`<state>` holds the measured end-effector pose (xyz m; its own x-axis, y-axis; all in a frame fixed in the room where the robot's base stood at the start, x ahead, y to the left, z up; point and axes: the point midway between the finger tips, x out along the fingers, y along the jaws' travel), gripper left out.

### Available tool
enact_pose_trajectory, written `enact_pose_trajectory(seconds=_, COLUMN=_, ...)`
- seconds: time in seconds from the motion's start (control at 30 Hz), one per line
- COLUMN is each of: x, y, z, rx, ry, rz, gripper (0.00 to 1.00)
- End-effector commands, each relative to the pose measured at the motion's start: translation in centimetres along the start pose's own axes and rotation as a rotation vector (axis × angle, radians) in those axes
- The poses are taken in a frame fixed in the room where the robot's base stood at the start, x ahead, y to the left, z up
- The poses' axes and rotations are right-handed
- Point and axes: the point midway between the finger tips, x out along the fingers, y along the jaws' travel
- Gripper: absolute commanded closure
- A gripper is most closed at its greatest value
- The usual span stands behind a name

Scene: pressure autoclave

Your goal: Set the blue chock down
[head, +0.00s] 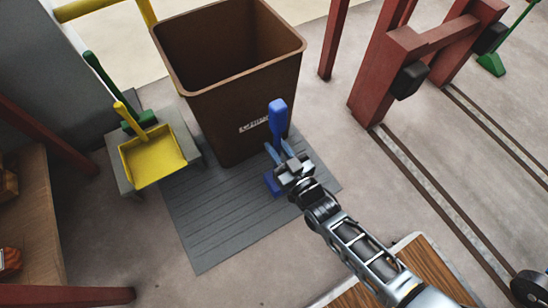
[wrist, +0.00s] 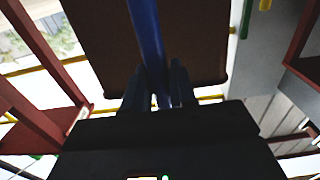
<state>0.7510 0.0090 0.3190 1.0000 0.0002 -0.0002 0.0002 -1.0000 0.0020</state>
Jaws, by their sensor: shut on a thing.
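The blue chock (head: 277,118) has a tall upright part with a thick top and a small blue foot (head: 272,184) low down. It stands roughly upright in front of the brown bin, over the grey slatted mat (head: 215,235). My gripper (head: 279,151) is shut on its upright part, below the thick top. In the wrist view the blue bar (wrist: 147,40) rises between the two dark fingers (wrist: 158,88). My gripper hides part of the chock's lower end. I cannot tell whether the foot touches the mat.
The brown bin (head: 222,115) stands close behind the chock. A low grey stand (head: 125,178) with a yellow dustpan (head: 153,160) and a green brush is left of the bin. Red posts (head: 375,85) and floor rails are to the right. The mat's front left is bare.

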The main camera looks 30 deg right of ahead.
Motion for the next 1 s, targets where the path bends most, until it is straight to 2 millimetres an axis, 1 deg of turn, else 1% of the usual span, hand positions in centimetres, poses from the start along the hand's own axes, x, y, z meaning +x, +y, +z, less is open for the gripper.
enact_pose_trajectory(seconds=0.03, x=0.4, y=-0.2, z=0.1, rx=0.000, ry=0.006, rz=0.001, gripper=1.00)
enact_pose_trajectory(seconds=0.23, x=0.7, y=-0.6, z=0.8, rx=-0.001, ry=0.005, rz=0.000, gripper=1.00)
enact_pose_trajectory(seconds=0.47, x=0.7, y=-0.6, z=3.7, rx=-0.001, ry=0.005, rz=0.000, gripper=1.00)
enact_pose_trajectory(seconds=0.53, x=0.7, y=-0.6, z=4.2, rx=-0.001, ry=0.006, rz=0.000, gripper=1.00)
enact_pose_trajectory(seconds=0.8, x=0.7, y=-0.6, z=4.2, rx=-0.001, ry=0.007, rz=0.000, gripper=1.00)
enact_pose_trajectory(seconds=0.97, x=0.6, y=-0.6, z=4.5, rx=-0.001, ry=0.005, rz=0.000, gripper=1.00)
enact_pose_trajectory(seconds=1.0, x=0.5, y=-0.6, z=4.8, rx=0.000, ry=-0.001, rz=0.000, gripper=0.71)
